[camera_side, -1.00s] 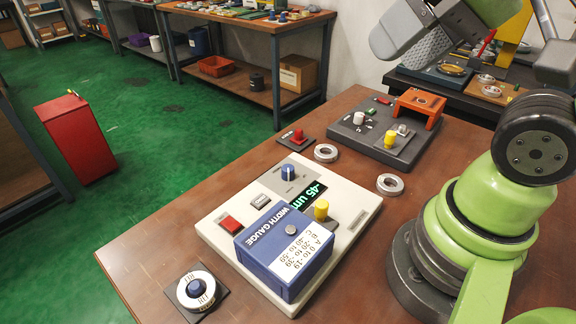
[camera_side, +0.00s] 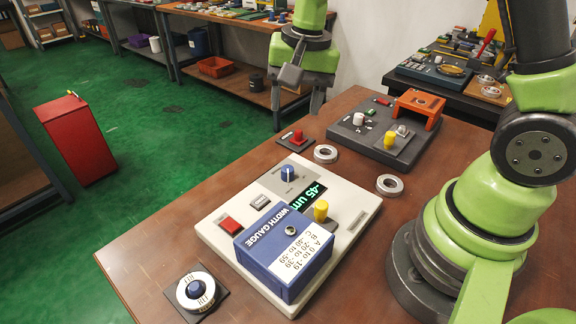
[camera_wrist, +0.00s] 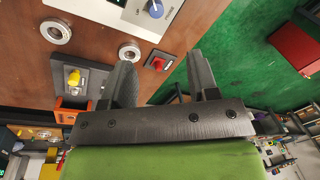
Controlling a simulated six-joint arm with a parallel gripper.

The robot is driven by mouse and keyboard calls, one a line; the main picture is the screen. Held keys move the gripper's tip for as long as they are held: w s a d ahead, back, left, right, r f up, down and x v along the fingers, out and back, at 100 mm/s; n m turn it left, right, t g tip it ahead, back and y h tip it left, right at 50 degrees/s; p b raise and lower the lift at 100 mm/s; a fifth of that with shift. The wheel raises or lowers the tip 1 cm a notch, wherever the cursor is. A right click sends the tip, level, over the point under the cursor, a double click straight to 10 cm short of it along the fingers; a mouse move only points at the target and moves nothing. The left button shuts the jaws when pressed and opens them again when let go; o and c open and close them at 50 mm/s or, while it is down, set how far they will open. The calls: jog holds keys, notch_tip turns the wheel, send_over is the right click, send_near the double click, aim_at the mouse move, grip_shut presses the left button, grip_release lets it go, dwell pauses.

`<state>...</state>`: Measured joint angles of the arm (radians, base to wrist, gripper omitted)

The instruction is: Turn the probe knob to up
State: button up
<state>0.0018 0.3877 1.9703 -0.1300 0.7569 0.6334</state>
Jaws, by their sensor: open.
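The white width gauge (camera_side: 222,222) stands on the brown bench. It carries a blue pointer knob (camera_side: 288,173), a yellow knob (camera_side: 321,210), a red button (camera_side: 230,225) and a green display (camera_side: 308,197) reading -45 um. The blue knob also shows at the top of the wrist view (camera_wrist: 155,8). The small labels beside the knobs are too small to read, so I cannot tell which is the probe knob. My gripper (camera_side: 302,95) is open and empty, above the bench's far side and apart from the gauge; its spread fingers show in the wrist view (camera_wrist: 160,68).
A blue block (camera_side: 262,240) with a printed range card rises from the gauge. A red switch (camera_side: 297,137), two metal rings (camera_side: 325,153) (camera_side: 389,185), a grey fixture (camera_side: 355,138) with an orange bridge (camera_side: 418,105) and a round dial (camera_side: 195,290) surround it.

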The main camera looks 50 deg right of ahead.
jog(key=m+g, duration=0.1)
send_near(288, 168)
jog(key=shift+w+f, duration=0.1)
notch_tip(288, 168, down, 9)
jog(key=shift+w+a+f, duration=0.15)
jog(key=shift+f, duration=0.1)
jog(key=c, duration=0.9)
